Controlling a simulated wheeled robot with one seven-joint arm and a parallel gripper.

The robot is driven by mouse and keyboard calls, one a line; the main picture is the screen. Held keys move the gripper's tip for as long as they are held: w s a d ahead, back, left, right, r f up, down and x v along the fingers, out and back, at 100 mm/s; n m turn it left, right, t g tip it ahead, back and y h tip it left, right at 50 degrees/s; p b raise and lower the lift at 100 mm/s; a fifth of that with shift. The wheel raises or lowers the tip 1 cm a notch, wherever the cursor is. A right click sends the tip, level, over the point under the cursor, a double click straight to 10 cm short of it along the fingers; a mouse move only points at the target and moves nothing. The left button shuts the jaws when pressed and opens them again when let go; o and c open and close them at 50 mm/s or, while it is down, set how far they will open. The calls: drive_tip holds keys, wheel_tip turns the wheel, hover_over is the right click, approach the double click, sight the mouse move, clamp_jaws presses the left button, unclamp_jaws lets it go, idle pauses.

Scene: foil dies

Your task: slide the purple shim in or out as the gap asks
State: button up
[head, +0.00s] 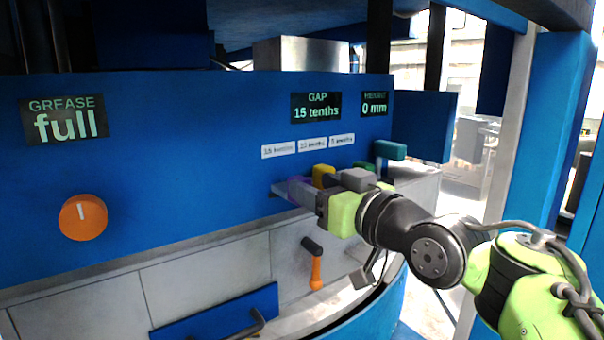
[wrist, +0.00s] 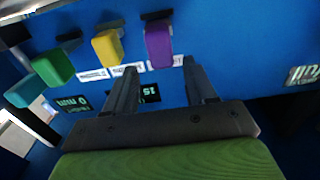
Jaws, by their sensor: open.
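The purple shim (wrist: 158,46) sticks out of the blue panel in the wrist view, beyond and between my fingertips. In the head view the purple shim (head: 298,186) is mostly hidden by my finger. My gripper (wrist: 160,68) is open, one finger to each side of the shim's line; I cannot tell whether either touches it. In the head view my gripper (head: 308,184) is at the panel's lower right. The gap display (head: 316,107) reads 15 tenths.
A yellow shim (wrist: 108,47) and a green shim (wrist: 53,67) stand beside the purple one, with a teal block (head: 388,150) farther right. Small white labels (head: 312,146) sit above the shims. An orange knob (head: 83,217) and an orange-handled lever (head: 315,268) are left and below.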

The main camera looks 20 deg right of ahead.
sight(300, 178)
drive_tip(key=p+x, duration=0.1)
drive_tip(key=x, duration=0.3)
drive_tip(key=shift+w+a+r, duration=0.1)
drive_tip(key=shift+a+r, duration=0.05)
drive_tip(key=shift+a, duration=0.15)
drive_tip(key=shift+w, duration=0.2)
drive_tip(key=shift+s, duration=0.1)
drive_tip(key=shift+c, duration=0.6)
clamp_jaws()
